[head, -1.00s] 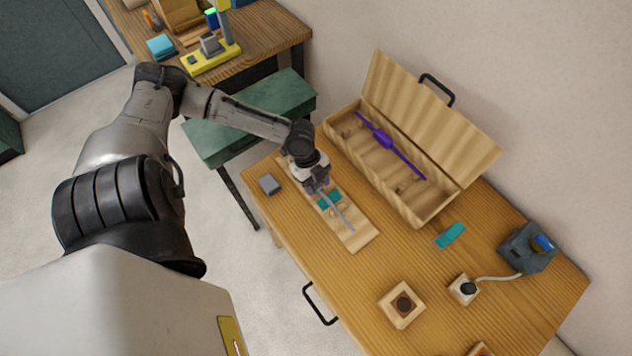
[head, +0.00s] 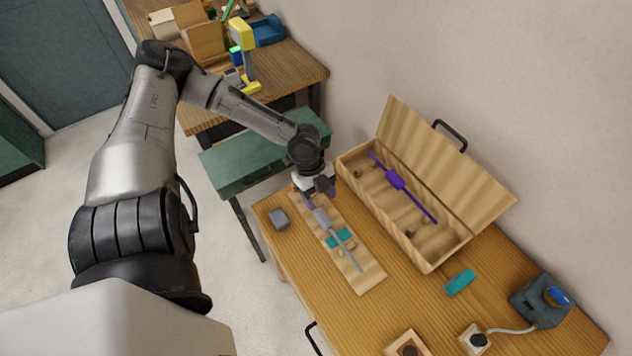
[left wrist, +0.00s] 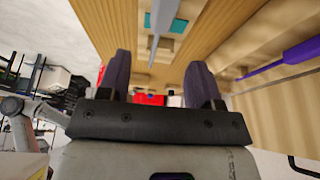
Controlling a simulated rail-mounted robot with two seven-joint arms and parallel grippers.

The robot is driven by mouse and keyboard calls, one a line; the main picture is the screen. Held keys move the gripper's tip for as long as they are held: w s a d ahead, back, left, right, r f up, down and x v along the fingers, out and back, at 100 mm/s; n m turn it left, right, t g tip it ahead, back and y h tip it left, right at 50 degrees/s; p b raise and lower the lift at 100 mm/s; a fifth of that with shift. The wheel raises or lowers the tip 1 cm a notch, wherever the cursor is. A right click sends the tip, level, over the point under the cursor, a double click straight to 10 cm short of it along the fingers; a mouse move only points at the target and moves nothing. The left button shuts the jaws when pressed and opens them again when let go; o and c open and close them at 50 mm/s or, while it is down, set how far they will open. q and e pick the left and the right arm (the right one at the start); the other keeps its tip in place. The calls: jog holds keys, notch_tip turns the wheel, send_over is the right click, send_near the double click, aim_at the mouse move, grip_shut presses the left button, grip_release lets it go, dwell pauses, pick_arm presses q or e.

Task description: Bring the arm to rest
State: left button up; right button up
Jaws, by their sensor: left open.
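My left arm comes in from the left in the head view. My left gripper (head: 318,188) is above the far end of a light wooden board (head: 368,278) on the table. In the left wrist view its two dark fingers (left wrist: 158,80) stand apart with nothing between them. A grey rod with a thicker handle (head: 343,246) lies along the board, over a teal pad (head: 332,240); the rod also shows in the left wrist view (left wrist: 162,18), beyond the fingertips. My right gripper is not in view.
An open wooden case (head: 430,262) holding a purple rod (head: 397,181) stands right of the board. A grey block (head: 279,218), a teal piece (head: 460,282), a blue-grey device (head: 540,300) and small wooden blocks (head: 474,338) are on the table.

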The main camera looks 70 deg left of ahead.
pick_arm(q)
jog(key=shift+p+v, duration=0.4)
jog(key=shift+v, duration=1.85)
jog(key=shift+f, duration=0.1)
